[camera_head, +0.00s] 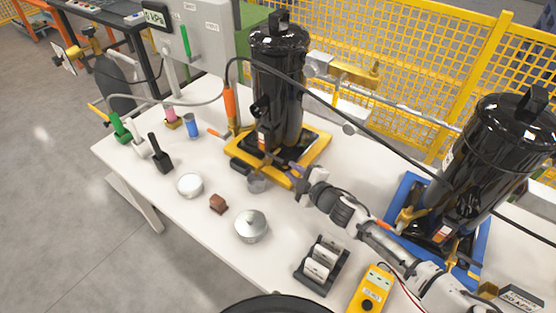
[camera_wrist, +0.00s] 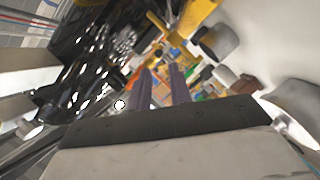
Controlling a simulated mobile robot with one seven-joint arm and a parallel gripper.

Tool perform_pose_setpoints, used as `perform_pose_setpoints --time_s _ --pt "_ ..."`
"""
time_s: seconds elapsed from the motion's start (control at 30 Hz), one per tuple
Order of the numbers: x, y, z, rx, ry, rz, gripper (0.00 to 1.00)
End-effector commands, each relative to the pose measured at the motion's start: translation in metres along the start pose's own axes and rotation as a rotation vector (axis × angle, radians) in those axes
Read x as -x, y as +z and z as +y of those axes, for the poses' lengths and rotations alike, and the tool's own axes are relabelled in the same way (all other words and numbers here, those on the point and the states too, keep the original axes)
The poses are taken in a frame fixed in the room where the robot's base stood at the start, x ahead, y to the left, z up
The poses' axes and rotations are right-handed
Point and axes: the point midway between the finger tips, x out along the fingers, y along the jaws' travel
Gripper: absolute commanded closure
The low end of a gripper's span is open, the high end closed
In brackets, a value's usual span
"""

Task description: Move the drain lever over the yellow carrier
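The yellow carrier (camera_head: 318,150) lies on the white table under the left black vessel (camera_head: 279,85). It also shows in the wrist view (camera_wrist: 196,16), beside the dark glossy vessel (camera_wrist: 85,50). A small yellowish fitting (camera_head: 269,158) sits low on the vessel's front, over the carrier; it may be the drain lever, but its shape is too small to tell. My gripper (camera_head: 293,171) is just above the carrier's front right edge. Its two purplish fingers (camera_wrist: 163,84) stand a narrow gap apart, with nothing clearly held between them. Contact with the lever cannot be seen.
A second black vessel (camera_head: 497,160) stands on a blue carrier (camera_head: 405,185) at the right. A dark hose (camera_head: 345,112) crosses above the table.

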Motion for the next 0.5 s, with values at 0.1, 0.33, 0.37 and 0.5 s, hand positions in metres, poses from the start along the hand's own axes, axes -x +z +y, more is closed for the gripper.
perform_pose_setpoints --time_s 0.1,0.33,0.37,0.5 --pt "-0.024 0.001 -0.004 0.002 -0.002 0.003 0.79" --pt "-0.065 -0.002 0.001 -0.001 -0.001 0.000 0.79" --pt "-0.069 -0.002 0.002 -0.001 -0.001 0.000 0.79" --pt "-0.081 -0.001 0.001 -0.001 -0.001 0.000 0.79"
